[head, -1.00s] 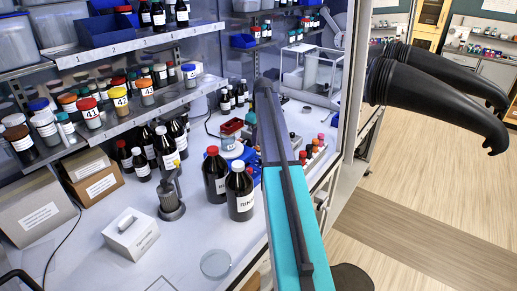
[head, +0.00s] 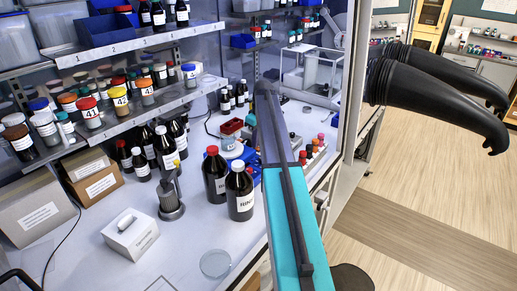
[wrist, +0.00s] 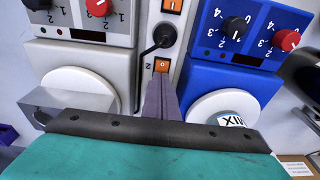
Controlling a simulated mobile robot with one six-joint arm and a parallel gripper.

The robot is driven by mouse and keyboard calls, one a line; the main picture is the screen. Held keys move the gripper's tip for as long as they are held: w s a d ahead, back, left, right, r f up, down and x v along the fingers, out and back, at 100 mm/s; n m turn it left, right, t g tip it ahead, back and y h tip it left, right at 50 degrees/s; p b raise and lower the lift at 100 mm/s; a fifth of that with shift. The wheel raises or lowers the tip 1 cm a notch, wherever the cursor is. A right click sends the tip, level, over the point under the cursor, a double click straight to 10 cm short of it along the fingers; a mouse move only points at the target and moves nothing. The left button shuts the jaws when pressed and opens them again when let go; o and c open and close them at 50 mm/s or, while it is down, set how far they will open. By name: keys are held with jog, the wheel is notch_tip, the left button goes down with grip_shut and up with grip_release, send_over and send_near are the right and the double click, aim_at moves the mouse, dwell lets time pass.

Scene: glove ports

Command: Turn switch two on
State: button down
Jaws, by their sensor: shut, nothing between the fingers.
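A pale socket strip runs up the middle of the wrist view. Switch two (wrist: 162,65), an orange rocker with a 0 mark, sits on it beside a printed 2. My gripper (wrist: 161,82) is shut and empty, its tips just below switch two in the picture. I cannot tell whether they touch it. A black plug with a cord (wrist: 163,36) is just above this switch, and another orange switch (wrist: 172,5) is at the top edge. In the head view my arm reaches toward the back of the bench; I cannot make out the switches there.
A grey device (wrist: 80,60) stands left of the strip and a blue device (wrist: 235,50) stands right, both with knobs and round white plates. In the head view, dark bottles (head: 240,192) stand left of my arm, and small coloured-cap vials (head: 315,148) are to its right.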

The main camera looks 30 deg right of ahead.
dwell(0.4)
notch_tip(320, 180, up, 7)
jog(key=p, duration=0.3)
dwell(0.8)
jog(key=shift+f, duration=0.2)
dwell(0.3)
